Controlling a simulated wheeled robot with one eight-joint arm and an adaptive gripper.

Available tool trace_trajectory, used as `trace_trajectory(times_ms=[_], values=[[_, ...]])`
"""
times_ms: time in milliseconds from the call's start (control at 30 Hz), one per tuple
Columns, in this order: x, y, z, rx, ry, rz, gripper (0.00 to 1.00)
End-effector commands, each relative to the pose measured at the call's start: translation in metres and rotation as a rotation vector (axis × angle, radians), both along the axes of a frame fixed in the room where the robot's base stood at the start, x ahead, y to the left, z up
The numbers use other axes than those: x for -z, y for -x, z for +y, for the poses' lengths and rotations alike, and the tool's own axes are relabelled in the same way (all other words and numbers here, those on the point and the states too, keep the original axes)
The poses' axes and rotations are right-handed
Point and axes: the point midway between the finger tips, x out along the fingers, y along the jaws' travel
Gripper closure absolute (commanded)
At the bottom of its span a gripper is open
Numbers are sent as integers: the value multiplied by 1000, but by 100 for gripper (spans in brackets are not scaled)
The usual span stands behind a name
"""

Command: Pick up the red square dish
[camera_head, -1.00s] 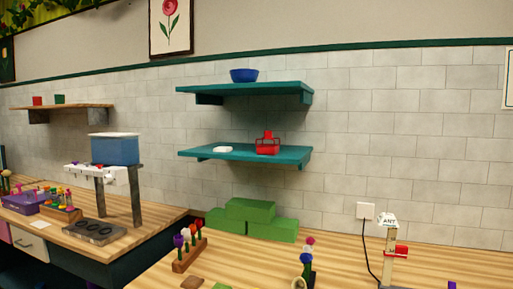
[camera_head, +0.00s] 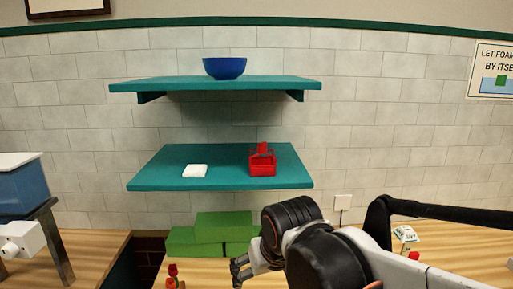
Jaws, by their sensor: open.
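A red, square, box-like item (camera_head: 263,169), which looks like the red dish, sits on the right part of the lower teal shelf (camera_head: 222,181). A smaller red shape rises from its back; I cannot tell whether it is part of it. My gripper (camera_head: 238,272) is open, low in the picture, in front of the green blocks. It is below the shelf and apart from the red item. Nothing shows between its fingers.
An upper teal shelf (camera_head: 215,84) with a blue bowl (camera_head: 224,68) hangs above. Green blocks (camera_head: 213,236) stand on the wooden counter below. The shelf's front edge is clear.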

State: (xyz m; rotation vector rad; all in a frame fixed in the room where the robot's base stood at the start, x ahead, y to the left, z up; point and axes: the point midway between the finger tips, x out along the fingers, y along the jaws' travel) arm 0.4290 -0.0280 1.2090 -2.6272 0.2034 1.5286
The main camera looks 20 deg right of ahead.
Motion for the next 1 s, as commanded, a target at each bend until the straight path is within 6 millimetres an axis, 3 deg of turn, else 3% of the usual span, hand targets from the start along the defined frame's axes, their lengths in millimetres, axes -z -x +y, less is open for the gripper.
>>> trace_trajectory(times_ms=[33,600,800,1000], values=[[-23,-6,-3,11,0,6,13],[-142,-61,-32,153,-13,84,13],[-172,-77,-42,200,-17,108,13],[-186,-87,-48,226,-18,120,13]])
